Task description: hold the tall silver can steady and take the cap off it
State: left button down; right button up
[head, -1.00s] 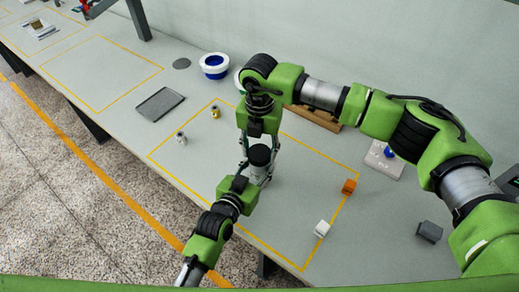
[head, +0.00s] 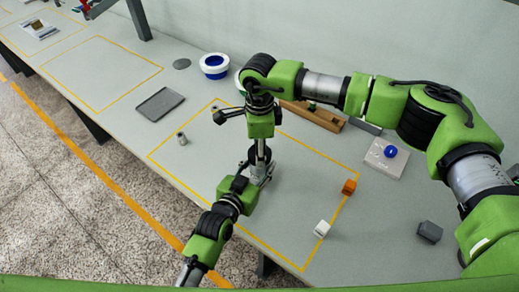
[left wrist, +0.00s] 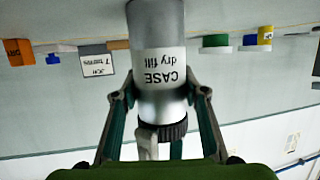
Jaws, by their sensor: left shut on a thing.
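The tall silver can (left wrist: 160,100) has a white label and appears upside down in the left wrist view. My left gripper (left wrist: 161,90) is shut around its body; in the head view this gripper (head: 258,174) comes in from the left. The can stands on the table, mostly covered by my arms in the head view. Its black ribbed cap (left wrist: 163,130) sits on the can's end in the left wrist view. My right gripper (head: 259,152) points down over the cap in the head view. One finger lies across the cap; whether it grips is unclear.
A small silver piece (head: 182,138) stands left.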

pick_arm(q)
jog(key=shift+f, duration=0.1)
pick_arm(e)
jog(key=n, duration=1.4)
jog(key=shift+n, duration=0.4)
jog(key=n, duration=0.4)
jog(key=shift+r, duration=0.2)
jog(key=shift+r, duration=0.95)
